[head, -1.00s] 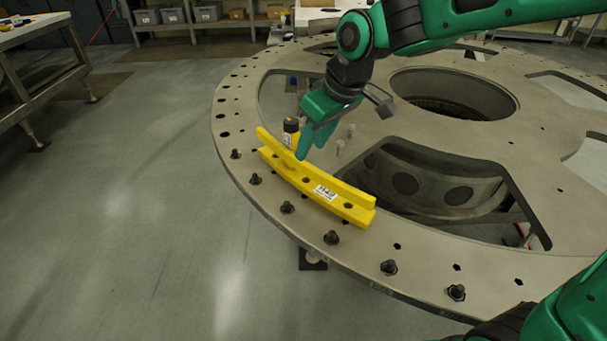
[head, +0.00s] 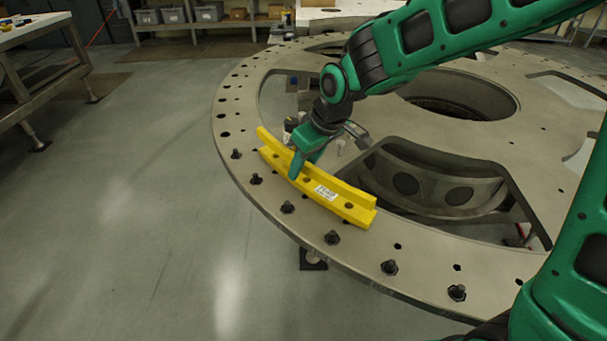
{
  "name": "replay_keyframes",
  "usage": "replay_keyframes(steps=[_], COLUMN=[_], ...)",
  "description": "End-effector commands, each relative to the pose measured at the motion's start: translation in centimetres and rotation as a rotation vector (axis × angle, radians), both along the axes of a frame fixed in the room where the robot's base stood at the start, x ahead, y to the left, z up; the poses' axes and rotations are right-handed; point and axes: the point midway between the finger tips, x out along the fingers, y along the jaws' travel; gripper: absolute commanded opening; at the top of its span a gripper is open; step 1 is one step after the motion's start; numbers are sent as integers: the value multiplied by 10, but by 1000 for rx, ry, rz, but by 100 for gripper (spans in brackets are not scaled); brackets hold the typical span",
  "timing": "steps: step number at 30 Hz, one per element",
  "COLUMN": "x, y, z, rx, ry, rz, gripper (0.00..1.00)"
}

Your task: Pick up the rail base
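The rail base is a yellow curved rail (head: 345,203) with a raised rib, dark holes and a white label. It lies on the rim of the large round turret plate (head: 228,155) in the head view. My green gripper (head: 297,172) points down at the rail's left half, with its fingertips at the raised rib. The fingers overlap in this view, and I cannot tell whether they are apart or touch the rail. The gripper hides a small part of the rib.
Several dark bolts (head: 332,238) stand along the plate's outer edge in front of the rail. A small cylinder (head: 290,126) stands behind the gripper, partly hidden. Large cut-outs (head: 440,178) open in the plate behind the rail. A metal table (head: 40,80) stands far left.

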Motion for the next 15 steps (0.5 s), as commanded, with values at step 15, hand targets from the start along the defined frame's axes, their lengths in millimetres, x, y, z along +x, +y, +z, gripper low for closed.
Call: replay_keyframes(steps=[15], x=[0], y=[-1], z=[0], rx=[-1], ry=[-1], rz=[0], gripper=[0])
